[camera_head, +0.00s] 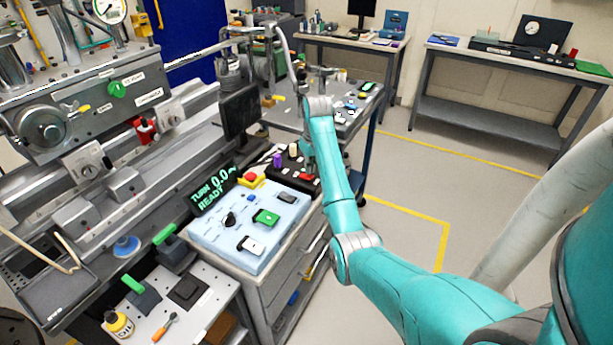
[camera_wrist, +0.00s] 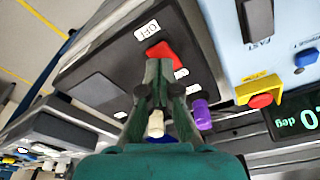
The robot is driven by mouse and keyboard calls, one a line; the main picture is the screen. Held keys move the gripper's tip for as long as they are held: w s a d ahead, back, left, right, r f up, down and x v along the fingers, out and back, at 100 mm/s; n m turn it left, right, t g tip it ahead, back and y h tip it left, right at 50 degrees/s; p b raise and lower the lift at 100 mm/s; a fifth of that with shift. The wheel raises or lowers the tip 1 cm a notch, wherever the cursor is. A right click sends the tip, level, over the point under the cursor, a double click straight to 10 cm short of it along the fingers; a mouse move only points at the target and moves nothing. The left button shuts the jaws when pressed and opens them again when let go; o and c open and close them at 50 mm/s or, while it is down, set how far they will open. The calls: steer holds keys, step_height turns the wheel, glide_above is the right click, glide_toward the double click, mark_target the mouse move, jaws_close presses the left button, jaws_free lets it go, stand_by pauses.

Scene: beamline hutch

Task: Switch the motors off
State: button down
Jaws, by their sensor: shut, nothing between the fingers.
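A dark control box (camera_head: 275,178) stands on the cabinet, behind the pale blue panel in the head view. Its red rocker switch (camera_wrist: 165,53) lies beside a white OFF label (camera_wrist: 146,31) in the wrist view; the red switch also shows in the head view (camera_head: 308,177). My gripper (camera_wrist: 160,65) is shut and empty, its fingertips right at the red switch and covering part of it. I cannot tell whether they touch it. A white knob (camera_wrist: 155,124) and a purple knob (camera_wrist: 203,114) stand on the box beyond the fingers.
The pale blue panel (camera_head: 225,238) has a green switch (camera_head: 266,216) and a red stop button on a yellow base (camera_head: 251,179). A green-lettered display (camera_head: 213,188) and a dark monitor (camera_head: 240,112) stand close by. Open floor (camera_head: 410,170) lies to the right.

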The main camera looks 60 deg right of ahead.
mark_target(306, 177)
steer(key=shift+f, duration=1.2)
stand_by(0.8)
stand_by(0.4)
